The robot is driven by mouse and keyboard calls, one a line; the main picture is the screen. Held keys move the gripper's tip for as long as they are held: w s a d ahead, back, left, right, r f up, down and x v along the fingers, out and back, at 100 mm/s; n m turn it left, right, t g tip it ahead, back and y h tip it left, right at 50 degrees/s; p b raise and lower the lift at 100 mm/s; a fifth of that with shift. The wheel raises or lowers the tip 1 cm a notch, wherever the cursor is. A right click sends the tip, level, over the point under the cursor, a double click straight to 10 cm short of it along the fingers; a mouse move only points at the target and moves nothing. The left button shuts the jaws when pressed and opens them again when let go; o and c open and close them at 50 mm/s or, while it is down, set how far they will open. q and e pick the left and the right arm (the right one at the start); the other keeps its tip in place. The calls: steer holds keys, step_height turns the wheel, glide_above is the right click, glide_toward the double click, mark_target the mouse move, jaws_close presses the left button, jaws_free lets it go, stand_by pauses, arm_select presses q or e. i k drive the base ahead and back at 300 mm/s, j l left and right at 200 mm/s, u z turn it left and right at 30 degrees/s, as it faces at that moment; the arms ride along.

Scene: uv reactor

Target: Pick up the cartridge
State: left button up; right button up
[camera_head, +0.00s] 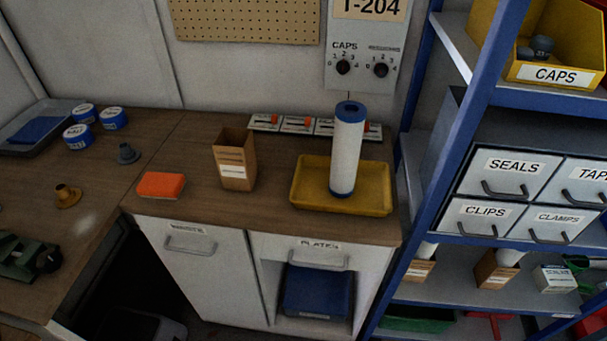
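A white cylindrical cartridge (346,150) with blue end caps stands upright in the yellow tray (305,190) on the wooden counter. Its top cap has a dark hole in the middle. White cartridge-like ends also show in cardboard boxes (497,270) on the lower right shelf. Neither of my grippers is in view.
An open cardboard box (234,165) and an orange sponge-like block (161,186) stand left of the tray. Blue-and-white tins (77,136) and a grey tray (20,145) lie farther left. A blue-framed shelf (478,85) rises close on the right. The counter's front strip is clear.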

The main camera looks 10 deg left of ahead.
mark_target(350, 116)
steer(key=k+l+z, duration=0.15)
steer(key=l, duration=0.6)
steer(key=l+z, duration=0.2)
steer(key=l, duration=0.5)
steer(key=k, duration=0.05)
